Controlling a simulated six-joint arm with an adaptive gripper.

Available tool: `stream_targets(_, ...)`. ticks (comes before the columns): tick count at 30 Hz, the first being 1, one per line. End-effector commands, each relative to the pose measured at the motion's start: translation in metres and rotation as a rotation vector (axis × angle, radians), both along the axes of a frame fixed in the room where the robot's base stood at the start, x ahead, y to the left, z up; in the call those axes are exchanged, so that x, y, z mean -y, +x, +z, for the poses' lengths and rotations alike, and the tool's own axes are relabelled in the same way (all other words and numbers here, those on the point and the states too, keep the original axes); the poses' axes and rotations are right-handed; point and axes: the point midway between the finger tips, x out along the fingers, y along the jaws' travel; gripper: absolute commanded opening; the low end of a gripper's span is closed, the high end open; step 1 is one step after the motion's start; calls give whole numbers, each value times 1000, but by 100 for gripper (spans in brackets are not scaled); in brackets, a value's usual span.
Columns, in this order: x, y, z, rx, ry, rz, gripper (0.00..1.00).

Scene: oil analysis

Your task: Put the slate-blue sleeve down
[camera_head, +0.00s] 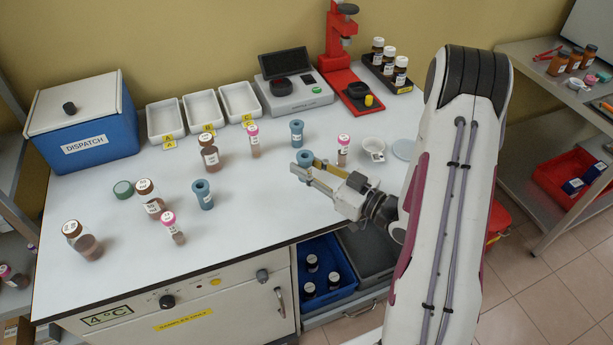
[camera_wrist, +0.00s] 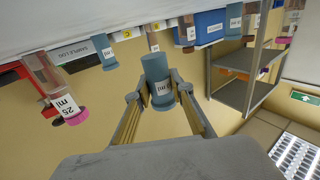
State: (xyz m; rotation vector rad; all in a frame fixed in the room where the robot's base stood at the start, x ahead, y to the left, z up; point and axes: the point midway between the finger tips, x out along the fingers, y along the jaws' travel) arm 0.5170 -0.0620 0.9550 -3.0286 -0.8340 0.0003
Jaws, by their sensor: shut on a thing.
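My gripper (camera_head: 301,172) is shut on a slate-blue sleeve (camera_head: 305,157) over the middle of the white bench. In the wrist view, which is upside down, the held sleeve (camera_wrist: 156,75) with its white label stands between the two fingers of my gripper (camera_wrist: 163,98). The sleeve looks upright; its lower part is partly hidden by the fingers in the head view, and I cannot tell whether it touches the bench. Two similar blue sleeves stand on the bench, one behind (camera_head: 297,136) and one to the left (camera_head: 204,198).
The white bench (camera_head: 265,215) has free room left and in front of my gripper. Brown vials (camera_head: 209,155), white trays (camera_head: 202,111) and a scale (camera_head: 298,96) stand farther off.

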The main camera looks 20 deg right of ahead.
Motion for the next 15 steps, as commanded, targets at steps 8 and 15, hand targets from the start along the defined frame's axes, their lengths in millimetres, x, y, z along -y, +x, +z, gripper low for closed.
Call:
stream_targets(8, 0, 0, 0, 0, 0, 0, 2)
stream_targets(15, 0, 0, -8, -1, 1, 0, 2)
